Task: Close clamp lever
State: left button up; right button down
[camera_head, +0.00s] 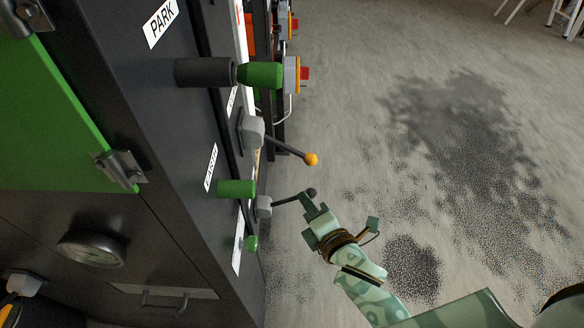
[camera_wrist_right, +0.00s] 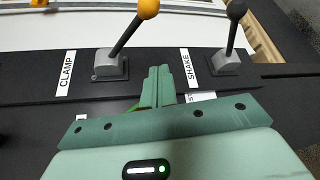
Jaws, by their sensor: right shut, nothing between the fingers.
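The clamp lever has a dark rod and a yellow-orange ball knob (camera_head: 311,159) and sticks out from a grey base on the dark machine panel. In the right wrist view its knob (camera_wrist_right: 148,8) is at the top, and its base stands beside the CLAMP label (camera_wrist_right: 65,73). My right gripper (camera_head: 307,199) is shut and empty, close to the black-knobbed lever and below the clamp lever in the head view. In the wrist view its fingers (camera_wrist_right: 159,72) point at the panel between the two levers. I cannot tell whether they touch anything. My left gripper is out of view.
A second lever with a black knob (camera_head: 312,192) stands by the SHAKE label (camera_wrist_right: 190,68). Green handles (camera_head: 260,75) and red buttons (camera_head: 304,73) project from the machine above. The grey floor (camera_head: 370,130) to the right is open.

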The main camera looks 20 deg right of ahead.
aim_at(289, 148)
jog(key=w+d, duration=0.2)
jog(key=w, duration=0.7)
jog(key=shift+w+f+n+b, duration=0.2)
jog(key=shift+n+b, duration=0.1)
jog(key=shift+b, duration=0.15)
jog(key=shift+s, duration=0.1)
